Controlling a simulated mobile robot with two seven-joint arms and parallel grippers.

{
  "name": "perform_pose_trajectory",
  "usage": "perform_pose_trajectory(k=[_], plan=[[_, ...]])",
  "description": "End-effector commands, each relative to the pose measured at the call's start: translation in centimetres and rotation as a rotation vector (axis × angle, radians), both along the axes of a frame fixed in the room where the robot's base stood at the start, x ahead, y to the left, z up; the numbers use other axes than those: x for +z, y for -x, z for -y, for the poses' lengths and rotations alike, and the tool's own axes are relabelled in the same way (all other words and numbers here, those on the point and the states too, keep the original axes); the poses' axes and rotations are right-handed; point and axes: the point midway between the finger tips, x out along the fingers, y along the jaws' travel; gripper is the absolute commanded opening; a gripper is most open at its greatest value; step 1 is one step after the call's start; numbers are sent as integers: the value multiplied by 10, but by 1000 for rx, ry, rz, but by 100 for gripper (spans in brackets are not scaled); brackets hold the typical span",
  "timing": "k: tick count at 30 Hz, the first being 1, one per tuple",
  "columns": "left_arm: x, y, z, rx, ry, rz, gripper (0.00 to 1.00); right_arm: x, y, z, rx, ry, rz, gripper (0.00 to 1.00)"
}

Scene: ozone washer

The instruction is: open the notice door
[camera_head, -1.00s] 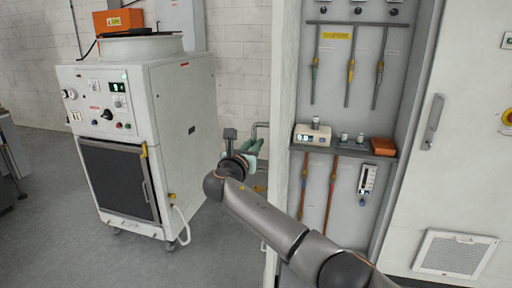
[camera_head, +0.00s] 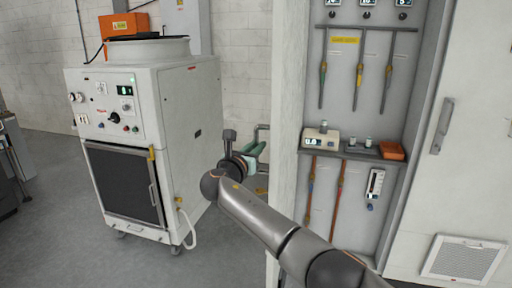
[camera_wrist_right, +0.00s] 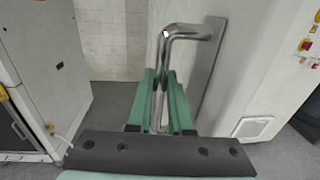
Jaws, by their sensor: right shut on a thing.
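A white door panel (camera_head: 287,120) stands edge-on at the left side of an open cabinet in the head view. My right gripper (camera_head: 255,156) is at this handle on the door's left side. In the wrist view its green fingers (camera_wrist_right: 163,100) are shut around the handle's downward bar. No notice is visible on the part of the door I see. My left gripper is not in view.
The open cabinet shows a shelf (camera_head: 352,153) with small devices and hanging hoses. A white wheeled machine (camera_head: 185,130) stands left of my arm, with clear grey floor in front. A closed white door with a handle (camera_head: 442,126) is at the right.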

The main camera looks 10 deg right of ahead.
Motion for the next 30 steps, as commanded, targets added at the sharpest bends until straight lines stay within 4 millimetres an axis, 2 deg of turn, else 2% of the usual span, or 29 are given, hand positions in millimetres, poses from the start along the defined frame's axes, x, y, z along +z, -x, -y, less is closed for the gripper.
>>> perform_pose_trajectory(k=[1,2,9,20,26,30], plan=[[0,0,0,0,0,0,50,1,0,1,-2,1,1,0],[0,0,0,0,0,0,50,1,0,1,-2,1,1,22],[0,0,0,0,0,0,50,0,0,1,-2,0,0,48],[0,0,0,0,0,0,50,0,3,-2,-1,0,0,48],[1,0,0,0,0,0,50,-1,16,-11,2,-1,1,48],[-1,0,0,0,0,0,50,-1,33,-22,2,-1,1,48]])
